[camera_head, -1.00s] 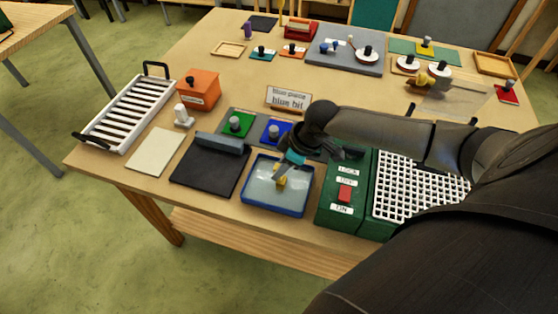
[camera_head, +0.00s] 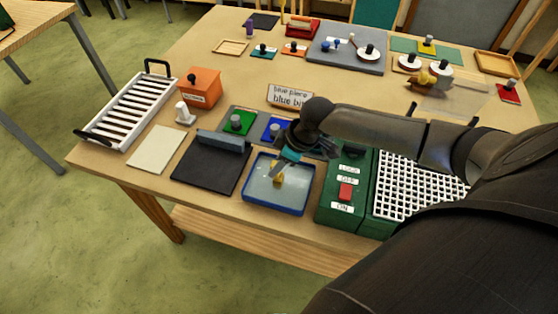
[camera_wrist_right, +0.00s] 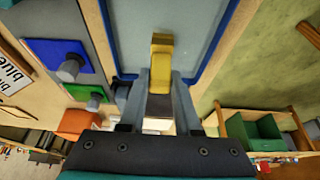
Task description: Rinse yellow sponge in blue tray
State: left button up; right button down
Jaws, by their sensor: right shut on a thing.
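The yellow sponge (camera_head: 278,181) is small and block-shaped, and it is gripped over the blue tray (camera_head: 262,205). The tray is shallow with a blue rim and a pale grey-blue inside. My right gripper (camera_head: 281,172) reaches over the tray from the right and is shut on the sponge. In the right wrist view the sponge (camera_wrist_right: 161,62) sticks out between the two fingers, with the tray's pale floor (camera_wrist_right: 203,25) behind it. I cannot tell whether the sponge touches the tray's floor. My left gripper is not in view.
A green switch box (camera_head: 345,204) stands close right of the tray, beside a white grid (camera_head: 410,190). A black mat (camera_head: 207,176) lies to the left. Blue (camera_head: 270,125) and green (camera_head: 230,130) knobbed pieces and a label sign (camera_head: 290,97) are behind.

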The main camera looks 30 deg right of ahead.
jog(key=shift+w+a, duration=0.15)
jog(key=shift+s+d+p, duration=0.25)
jog(key=shift+s+p, duration=0.1)
jog(key=shift+p, duration=0.15)
dwell(0.5)
jog(key=shift+r, duration=0.1)
dwell(1.1)
jog(key=shift+r+p, duration=2.45)
jog(key=shift+p, duration=0.3)
jog(key=shift+r+p, duration=0.65)
jog(key=shift+r, duration=0.8)
